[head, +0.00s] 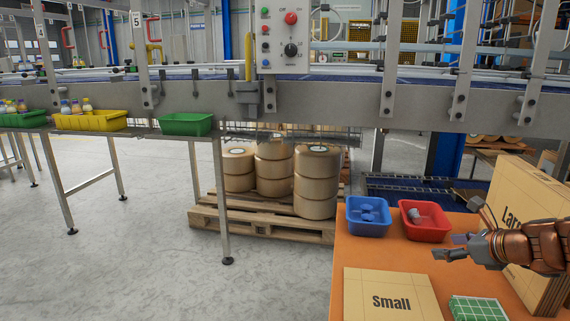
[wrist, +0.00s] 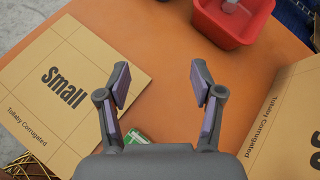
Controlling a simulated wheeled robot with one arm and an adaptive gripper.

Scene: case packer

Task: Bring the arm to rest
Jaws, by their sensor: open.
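My gripper (head: 452,248) reaches in from the right over the orange table (head: 375,254) in the head view. In the wrist view my gripper (wrist: 160,88) is open, with its two purple-padded fingers apart. Nothing is between them but bare orange table top below. The arm is stretched out to the left, in front of the large carton at the right.
On the table are a blue bin (head: 367,230), a red bin (head: 424,233) with a grey item, a flat "Small" carton (head: 392,297), a green-and-white item (head: 478,308) and a "Large" carton (head: 520,205). A conveyor (head: 330,100) with a control box (head: 282,40) runs behind.

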